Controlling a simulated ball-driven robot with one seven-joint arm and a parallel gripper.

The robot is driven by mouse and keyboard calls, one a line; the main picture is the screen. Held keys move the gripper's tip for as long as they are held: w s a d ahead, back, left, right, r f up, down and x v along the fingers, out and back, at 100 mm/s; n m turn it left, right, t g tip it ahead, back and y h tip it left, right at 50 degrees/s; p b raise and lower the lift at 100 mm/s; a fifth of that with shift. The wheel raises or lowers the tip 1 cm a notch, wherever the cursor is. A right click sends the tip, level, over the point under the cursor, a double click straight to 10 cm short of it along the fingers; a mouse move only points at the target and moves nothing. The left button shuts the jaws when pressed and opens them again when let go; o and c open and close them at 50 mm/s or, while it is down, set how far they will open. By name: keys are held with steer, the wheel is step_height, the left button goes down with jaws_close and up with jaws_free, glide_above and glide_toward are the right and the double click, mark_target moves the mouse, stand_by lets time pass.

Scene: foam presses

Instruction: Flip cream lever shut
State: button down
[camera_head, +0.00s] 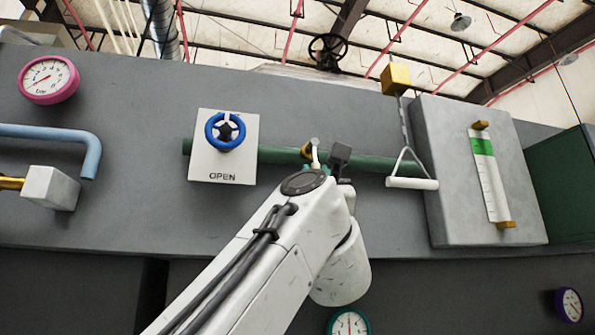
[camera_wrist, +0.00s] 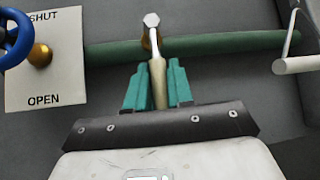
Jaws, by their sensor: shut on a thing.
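The cream lever (camera_wrist: 158,80) hangs from a pale hex bolt (camera_wrist: 152,20) on a brass valve on the green pipe (camera_wrist: 215,43). In the wrist view it points down, roughly across the pipe. My gripper (camera_wrist: 157,82) has its teal fingers on either side of the lever and is shut on it. In the head view the lever (camera_head: 315,153) shows only as a short pale piece, and my arm hides most of my gripper (camera_head: 318,168).
Left of the lever is a blue handwheel (camera_head: 225,131) on a white plate marked OPEN and SHUT. To the right hang a white pull handle (camera_head: 412,183) and a grey box (camera_head: 475,175) with a gauge strip. A blue pipe (camera_head: 90,150) juts out at far left.

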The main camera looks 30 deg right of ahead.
stand_by(0.4)
steer(key=c, duration=1.1)
jaws_free()
steer(key=shift+a, duration=0.1)
